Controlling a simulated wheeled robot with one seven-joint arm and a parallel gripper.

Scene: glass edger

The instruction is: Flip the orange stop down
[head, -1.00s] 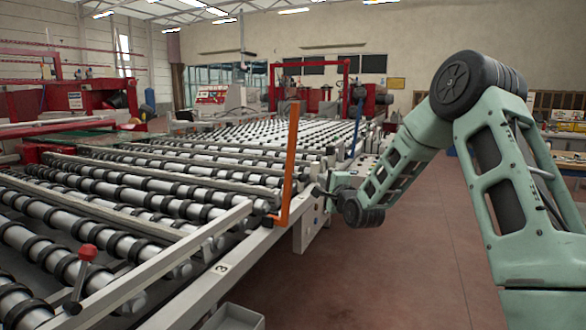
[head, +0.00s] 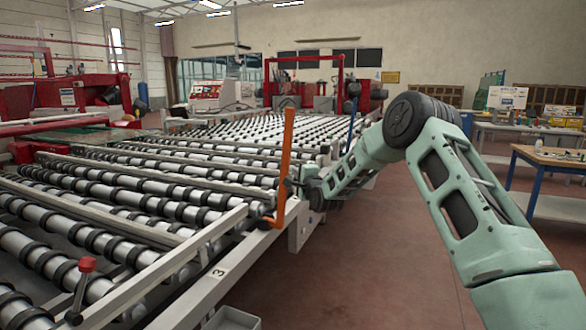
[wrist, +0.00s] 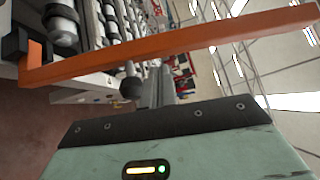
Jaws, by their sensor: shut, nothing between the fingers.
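The orange stop (head: 287,150) stands upright at the near side edge of the roller table, with a short foot bent to the left at its base. In the wrist view the orange stop (wrist: 180,48) crosses the picture as a long bar just beyond my fingers. My gripper (head: 291,185) is to the right of the stop's lower half in the head view, very close to it. In the wrist view my gripper (wrist: 158,86) has its fingers together and empty. I cannot tell whether the fingers touch the bar.
The roller table (head: 190,290) fills the left, with rows of rollers and metal rails. A red-knobbed lever (head: 86,265) stands at the near left. A grey bin (head: 232,318) sits below the rail. A blue-legged workbench (head: 550,165) is at the right. The floor between is clear.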

